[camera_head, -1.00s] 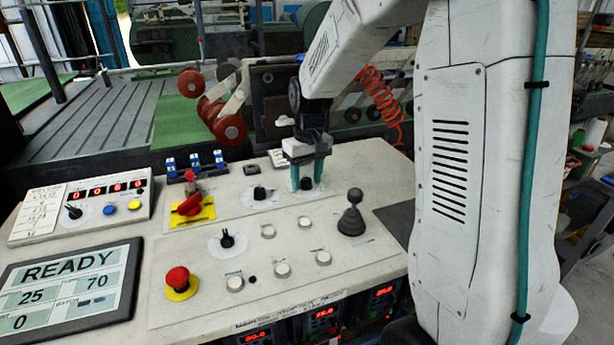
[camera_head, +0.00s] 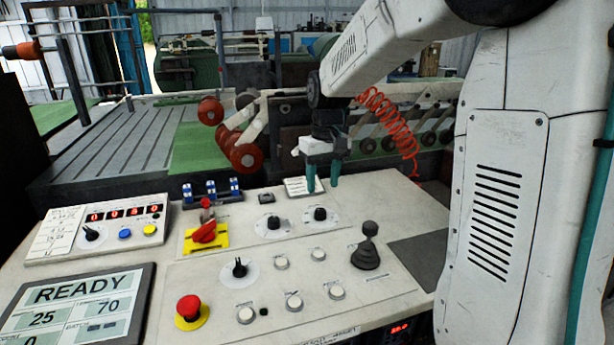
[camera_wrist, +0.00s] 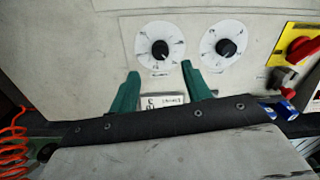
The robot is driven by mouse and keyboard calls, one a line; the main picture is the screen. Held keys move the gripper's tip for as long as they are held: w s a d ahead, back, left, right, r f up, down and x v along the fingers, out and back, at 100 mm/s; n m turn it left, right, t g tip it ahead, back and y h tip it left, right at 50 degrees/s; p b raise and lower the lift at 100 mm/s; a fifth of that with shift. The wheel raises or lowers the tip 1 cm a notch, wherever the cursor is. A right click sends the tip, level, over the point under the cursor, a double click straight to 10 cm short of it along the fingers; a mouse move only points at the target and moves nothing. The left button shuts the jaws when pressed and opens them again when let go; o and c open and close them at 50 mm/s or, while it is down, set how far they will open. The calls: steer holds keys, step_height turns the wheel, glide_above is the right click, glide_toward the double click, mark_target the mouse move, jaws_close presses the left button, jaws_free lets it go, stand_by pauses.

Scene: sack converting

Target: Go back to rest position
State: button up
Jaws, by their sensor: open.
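My gripper (camera_head: 322,182) is open and empty, with two green fingers. It hangs above the back edge of the control console (camera_head: 400,205), behind two black rotary knobs. In the wrist view the gripper (camera_wrist: 160,82) points toward the panel, its fingers apart on either side of a small white label (camera_wrist: 162,101). The left black knob (camera_head: 273,222) and the right black knob (camera_head: 320,214) sit on white dials, clear of the fingers. The white arm reaches in from the upper right.
The console also bears a red emergency button (camera_head: 188,306), a red rotary switch (camera_head: 205,232), a black joystick (camera_head: 368,250) and several white buttons. A screen reading READY (camera_head: 80,305) lies at the front left. Machine rollers (camera_head: 245,157) stand behind the console.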

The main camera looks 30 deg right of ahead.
steer(key=s+a+r, duration=0.1)
steer(key=s+a, duration=0.3)
steer(key=s, duration=1)
steer(key=s+a+r+t, duration=0.1)
steer(key=s+a, duration=0.4)
steer(key=s, duration=0.9)
steer(key=shift+s+r, duration=0.3)
steer(key=shift+r, duration=0.35)
